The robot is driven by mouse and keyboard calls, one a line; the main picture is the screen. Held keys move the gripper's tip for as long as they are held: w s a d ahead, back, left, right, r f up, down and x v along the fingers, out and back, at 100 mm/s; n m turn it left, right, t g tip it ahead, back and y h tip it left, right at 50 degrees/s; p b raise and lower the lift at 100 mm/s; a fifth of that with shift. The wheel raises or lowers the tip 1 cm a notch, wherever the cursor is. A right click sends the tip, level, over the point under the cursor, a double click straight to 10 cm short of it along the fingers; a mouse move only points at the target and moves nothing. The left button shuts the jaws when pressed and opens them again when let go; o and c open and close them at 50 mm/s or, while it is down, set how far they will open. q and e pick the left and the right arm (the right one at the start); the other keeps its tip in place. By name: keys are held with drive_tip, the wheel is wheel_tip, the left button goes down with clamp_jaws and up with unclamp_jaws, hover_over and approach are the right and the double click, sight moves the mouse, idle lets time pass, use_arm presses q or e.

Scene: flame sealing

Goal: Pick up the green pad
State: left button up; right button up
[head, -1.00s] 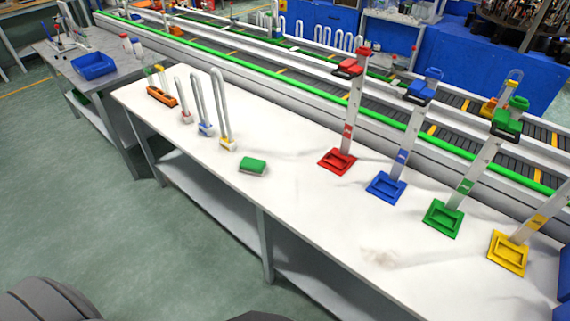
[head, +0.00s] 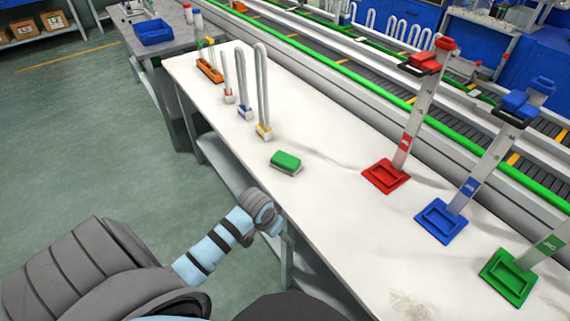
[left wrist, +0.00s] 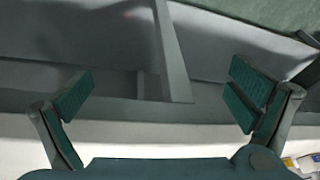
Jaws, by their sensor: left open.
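The green pad (head: 286,160) is a small block with a green top and a paler underside. It lies flat on the white table, near its front edge, in the head view. My left arm's end shows beside the table's front edge, below and left of the pad and apart from it. In the left wrist view my left gripper (left wrist: 162,97) is open, with nothing between its fingers. I cannot make out the pad in that view. My right gripper is not in view.
The white table (head: 330,215) holds an orange rack (head: 209,71), several looped stands with small bases, and a red stand (head: 386,176), blue stand (head: 440,221) and green stand (head: 508,277). The surface around the pad is clear. A conveyor runs behind.

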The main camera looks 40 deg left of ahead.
use_arm(q)
drive_tip(key=w+a+r, duration=0.1)
drive_tip(key=w+r, duration=0.1)
drive_tip(key=r, duration=0.1)
drive_tip(key=w+a+r, duration=0.1)
drive_tip(key=w+r, duration=0.2)
drive_tip(key=r, duration=0.1)
drive_tip(key=w+a+r, duration=0.1)
drive_tip(key=w+r, duration=0.2)
drive_tip(key=shift+a+r+b, duration=0.35)
drive_tip(key=shift+a, duration=0.05)
drive_tip(key=n, duration=0.2)
approach(286, 159)
drive_tip(key=shift+t, duration=0.3)
drive_tip(key=b+x, duration=0.2)
drive_tip(key=x, duration=0.3)
drive_tip(key=b+x, duration=0.2)
drive_tip(key=x, duration=0.3)
drive_tip(key=shift+s+a+f, duration=0.1)
drive_tip(key=shift+s+f, duration=0.05)
drive_tip(key=shift+f, duration=0.15)
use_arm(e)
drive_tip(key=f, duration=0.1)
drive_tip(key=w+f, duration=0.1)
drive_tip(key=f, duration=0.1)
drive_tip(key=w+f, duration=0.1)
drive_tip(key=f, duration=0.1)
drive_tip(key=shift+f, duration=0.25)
